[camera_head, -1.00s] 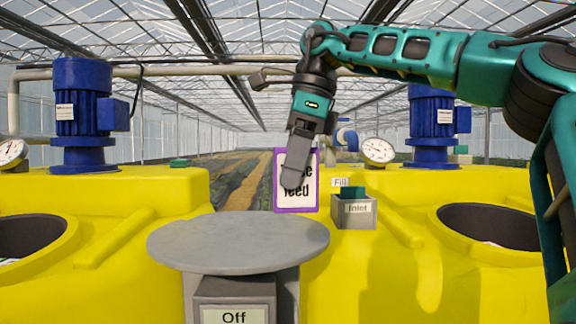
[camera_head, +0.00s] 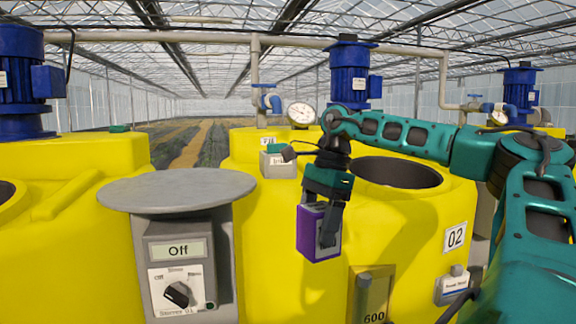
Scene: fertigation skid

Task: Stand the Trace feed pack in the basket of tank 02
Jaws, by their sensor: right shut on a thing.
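The Trace feed pack (camera_head: 310,232) is a purple box with a pale label face, which I cannot read from here. My right gripper (camera_head: 329,222) is shut on it, pointing down, and holds it upright in the air. In the picture it hangs in front of the yellow tank 02 (camera_head: 412,228), below and left of that tank's round dark opening (camera_head: 398,172). The tank carries a white "02" plate (camera_head: 455,236). I cannot make out a basket in the opening. My left gripper is not in view.
A round grey table top (camera_head: 177,189) stands at left above a switch box (camera_head: 180,265) reading "Off". A grey inlet box (camera_head: 278,164), a gauge (camera_head: 301,113) and a blue motor (camera_head: 348,75) stand on the tank. A "600" post (camera_head: 371,293) is in front.

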